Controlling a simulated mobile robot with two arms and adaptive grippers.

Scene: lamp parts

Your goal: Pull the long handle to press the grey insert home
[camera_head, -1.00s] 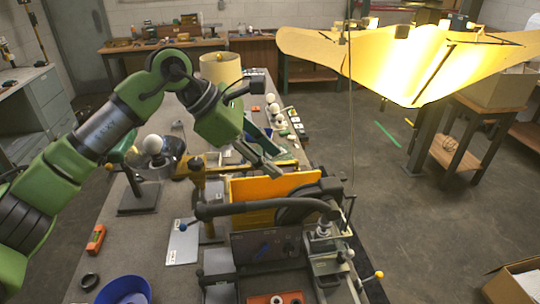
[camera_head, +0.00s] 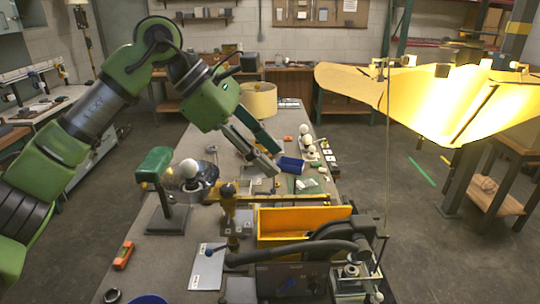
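The long handle (camera_head: 300,250) is a dark curved bar. I cannot make out the grey insert. My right gripper is not in view.
An orange bin (camera_head: 300,222) stands behind the handle. A dark post with a ball top (camera_head: 229,205) and a green-topped stand (camera_head: 155,165) are to its left. A large lit yellow shade (camera_head: 440,95) hangs at right.

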